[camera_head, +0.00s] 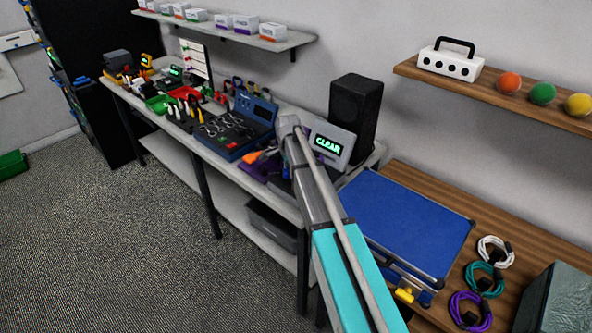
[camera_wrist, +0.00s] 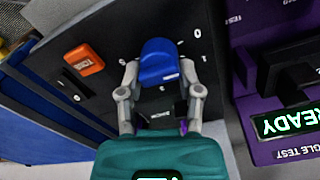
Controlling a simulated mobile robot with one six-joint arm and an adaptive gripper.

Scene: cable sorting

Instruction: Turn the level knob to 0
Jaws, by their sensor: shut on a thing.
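The level knob (camera_wrist: 160,60) is blue and stands on a dark panel (camera_wrist: 110,35) in the wrist view. My gripper (camera_wrist: 160,78) has one finger on each side of the knob and is shut on it. A white 0 mark is on the panel at the knob's upper right, and smaller white marks lie around it. I cannot make out which mark the knob points to. In the head view my arm covers this spot, and the gripper and knob do not show.
An orange switch (camera_wrist: 83,60) sits left of the knob. A purple tester (camera_wrist: 245,75) reading READY stands close on the right. In the head view, a grey display (camera_head: 331,144) reads CLEAR, a black speaker (camera_head: 356,107) stands behind, and a blue case (camera_head: 405,222) lies at right.

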